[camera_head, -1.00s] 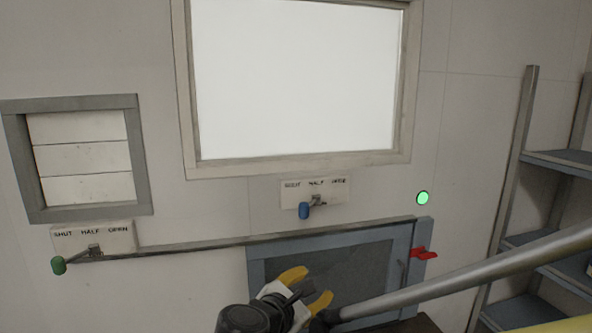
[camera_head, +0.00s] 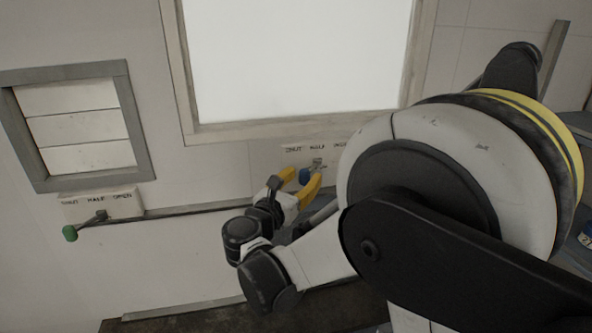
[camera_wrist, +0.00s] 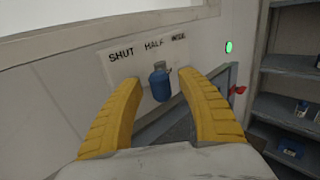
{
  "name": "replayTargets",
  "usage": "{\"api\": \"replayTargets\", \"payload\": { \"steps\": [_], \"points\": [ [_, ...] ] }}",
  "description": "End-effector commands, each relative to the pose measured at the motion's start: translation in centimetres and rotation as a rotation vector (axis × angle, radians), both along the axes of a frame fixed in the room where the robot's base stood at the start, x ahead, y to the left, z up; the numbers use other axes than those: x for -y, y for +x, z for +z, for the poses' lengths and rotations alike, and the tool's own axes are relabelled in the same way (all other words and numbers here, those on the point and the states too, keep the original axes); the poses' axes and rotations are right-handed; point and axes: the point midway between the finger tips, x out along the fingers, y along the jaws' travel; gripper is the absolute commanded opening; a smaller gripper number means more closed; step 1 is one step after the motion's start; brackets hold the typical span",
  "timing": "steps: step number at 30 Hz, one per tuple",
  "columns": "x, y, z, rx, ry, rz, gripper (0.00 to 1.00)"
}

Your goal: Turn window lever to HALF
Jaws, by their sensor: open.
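The window lever has a blue knob (camera_head: 304,176) and sits on a white plate (camera_head: 296,152) marked SHUT, HALF and a third, blurred word, below the bright window (camera_head: 300,60). The blue knob (camera_wrist: 159,84) also shows in the wrist view, hanging low on the plate (camera_wrist: 122,58). My gripper (camera_head: 298,178) is open, its yellow fingers on either side of the knob in the picture. In the wrist view my gripper (camera_wrist: 160,80) frames the knob between its fingertips. I cannot tell whether a finger touches it. The lever's pivot is partly hidden.
A green-knobbed lever (camera_head: 70,232) on another SHUT, HALF, OPEN plate is at the left, under a louvred vent (camera_head: 85,128). A green light (camera_wrist: 229,46), a red handle (camera_wrist: 239,90) and shelves (camera_wrist: 290,105) are at the right. My arm hides much of the head view's right side.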

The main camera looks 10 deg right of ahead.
Motion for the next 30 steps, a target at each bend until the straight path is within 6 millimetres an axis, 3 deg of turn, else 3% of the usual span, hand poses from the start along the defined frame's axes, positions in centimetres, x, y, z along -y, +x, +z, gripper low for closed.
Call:
{"api": "replayTargets", "payload": {
  "steps": [12,17,30],
  "points": [
    [0.71,0.81,-0.01,0.0,0.001,0.0,0.46],
    [0.7,0.81,0.0,0.0,0.001,0.0,0.0],
    [0.77,0.7,-0.08,-0.001,0.002,0.012,0.0]
  ]
}}
